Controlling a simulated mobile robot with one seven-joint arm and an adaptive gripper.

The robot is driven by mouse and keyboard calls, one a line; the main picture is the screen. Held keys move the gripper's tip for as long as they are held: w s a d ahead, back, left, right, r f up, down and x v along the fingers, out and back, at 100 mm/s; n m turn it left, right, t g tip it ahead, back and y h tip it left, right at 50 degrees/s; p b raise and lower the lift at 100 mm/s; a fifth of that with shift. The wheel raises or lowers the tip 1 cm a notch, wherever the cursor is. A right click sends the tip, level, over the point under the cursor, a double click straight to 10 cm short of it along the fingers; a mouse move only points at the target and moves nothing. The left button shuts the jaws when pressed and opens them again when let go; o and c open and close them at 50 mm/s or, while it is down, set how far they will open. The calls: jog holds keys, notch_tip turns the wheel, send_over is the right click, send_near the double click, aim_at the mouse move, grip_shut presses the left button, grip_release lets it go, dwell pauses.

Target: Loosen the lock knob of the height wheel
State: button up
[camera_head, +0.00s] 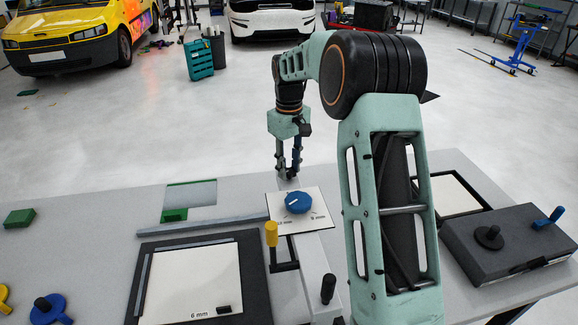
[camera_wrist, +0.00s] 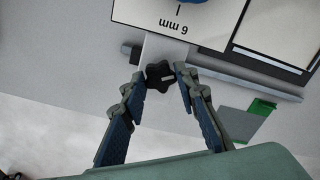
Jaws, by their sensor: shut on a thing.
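The lock knob (camera_wrist: 160,76) is a small black lobed knob with a light mark. In the wrist view it sits between the fingertips of my gripper (camera_wrist: 164,74), which is shut on it. In the head view my gripper (camera_head: 287,172) points down at the far edge of the table, and the knob is mostly hidden by the fingers. The height wheel (camera_head: 298,202) is a blue lobed dial with a white pointer, on a white plate (camera_head: 322,216) marked in millimetres. The wheel's edge shows at the top of the wrist view (camera_wrist: 188,2).
A yellow-handled lever (camera_head: 271,234) and a black-framed board (camera_head: 248,262) marked 6 mm stand nearer. A grey bar (camera_head: 190,228) and a green-cornered sheet (camera_head: 190,195) lie left. A dark box (camera_head: 505,240) with knobs is right.

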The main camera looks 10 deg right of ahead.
aim_at(289, 170)
jog(key=o, duration=1.2)
jog(key=shift+c, duration=0.2)
jog(key=shift+r, duration=0.15)
notch_tip(289, 170, up, 12)
